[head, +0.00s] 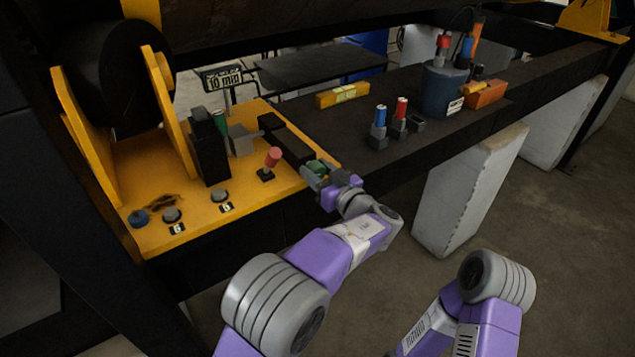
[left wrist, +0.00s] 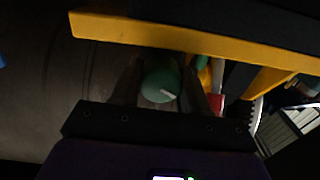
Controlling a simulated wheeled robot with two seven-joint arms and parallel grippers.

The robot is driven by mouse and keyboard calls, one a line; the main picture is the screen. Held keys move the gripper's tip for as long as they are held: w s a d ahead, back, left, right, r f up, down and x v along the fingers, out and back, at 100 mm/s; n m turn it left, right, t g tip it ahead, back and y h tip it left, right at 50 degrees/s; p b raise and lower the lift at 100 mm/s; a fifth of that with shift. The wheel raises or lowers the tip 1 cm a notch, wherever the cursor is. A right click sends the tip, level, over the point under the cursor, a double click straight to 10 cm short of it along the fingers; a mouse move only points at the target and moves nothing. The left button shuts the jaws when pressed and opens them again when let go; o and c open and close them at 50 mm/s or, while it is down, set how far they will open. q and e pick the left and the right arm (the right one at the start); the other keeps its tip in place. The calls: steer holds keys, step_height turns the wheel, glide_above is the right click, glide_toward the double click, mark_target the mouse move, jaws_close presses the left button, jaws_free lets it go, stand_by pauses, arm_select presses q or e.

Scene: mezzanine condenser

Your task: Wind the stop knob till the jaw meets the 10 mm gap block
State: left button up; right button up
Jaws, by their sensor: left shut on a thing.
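The green stop knob (head: 316,168) sits at the right end of a black slide (head: 288,145) on the yellow plate. My left gripper (head: 325,177) is shut on it. In the left wrist view the knob (left wrist: 161,80) shows its round face with a white mark, between the two dark fingers (left wrist: 162,88). A grey block (head: 241,139), seemingly the jaw, stands left of the slide. A green piece (head: 220,120), perhaps the gap block, shows between it and a tall black block (head: 209,150). I cannot tell whether the jaw touches it. My right gripper is out of view.
A red-topped lever (head: 272,158) stands on the plate near my left gripper. A small display (head: 222,78) stands behind. A yellow bar (head: 342,95), two capped holders and a blue pot (head: 443,90) stand on the dark beam. Open floor lies in front.

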arm_select(q)
steer(key=m+b, duration=0.2)
steer(key=b, duration=0.1)
steer(key=shift+f+m, duration=0.15)
steer(key=shift+m, duration=0.15)
steer(key=shift+m+b, duration=0.6)
steer(key=shift+m, duration=0.3)
steer(key=o, duration=1.1)
steer(key=shift+c, duration=0.2)
